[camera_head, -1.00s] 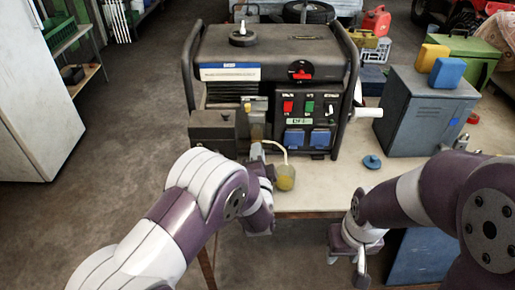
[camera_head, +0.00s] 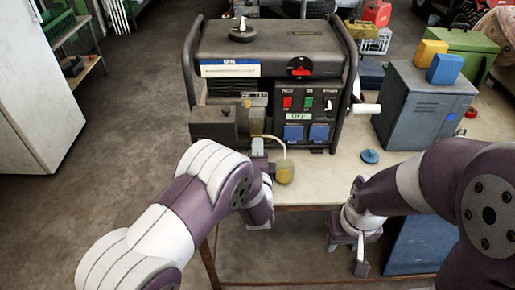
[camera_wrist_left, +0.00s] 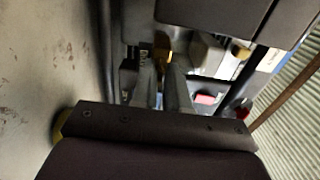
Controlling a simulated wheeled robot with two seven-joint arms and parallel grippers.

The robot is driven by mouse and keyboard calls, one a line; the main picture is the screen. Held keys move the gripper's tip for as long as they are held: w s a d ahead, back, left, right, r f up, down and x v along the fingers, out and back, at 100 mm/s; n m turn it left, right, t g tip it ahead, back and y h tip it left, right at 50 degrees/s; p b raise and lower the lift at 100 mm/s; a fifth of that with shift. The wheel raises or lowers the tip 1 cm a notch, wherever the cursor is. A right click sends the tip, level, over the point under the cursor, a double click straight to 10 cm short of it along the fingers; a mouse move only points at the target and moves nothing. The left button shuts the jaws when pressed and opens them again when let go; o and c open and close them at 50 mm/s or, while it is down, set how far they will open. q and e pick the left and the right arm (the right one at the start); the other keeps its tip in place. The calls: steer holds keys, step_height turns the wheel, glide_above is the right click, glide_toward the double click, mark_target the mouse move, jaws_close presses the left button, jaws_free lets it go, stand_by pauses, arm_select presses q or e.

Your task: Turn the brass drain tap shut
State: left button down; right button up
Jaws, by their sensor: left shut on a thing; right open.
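The generator (camera_head: 270,45) stands on the workbench. My left gripper (camera_head: 258,146) is at its lower front, beside the clear tube (camera_head: 279,140) that runs into a jar of yellow liquid (camera_head: 284,173). In the left wrist view, the left fingers (camera_wrist_left: 165,80) are shut on a small brass piece, which looks like the drain tap (camera_wrist_left: 166,48). Its handle angle cannot be made out. In the head view the tap is hidden behind my gripper and wrist. My right gripper (camera_head: 350,258) is open and empty, low in front of the bench edge.
A blue round cap (camera_head: 370,156) lies on the bench (camera_head: 335,180) right of the jar. A grey-blue cabinet (camera_head: 415,110) stands at the right, with a yellow can (camera_head: 431,53) and a blue can (camera_head: 446,69) on top. The jar stands close beside my left wrist.

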arm_select(q)
steer(key=c, duration=1.2)
jaws_free()
steer(key=shift+o, duration=0.2)
steer(key=s, duration=1.2)
steer(key=shift+s, duration=0.35)
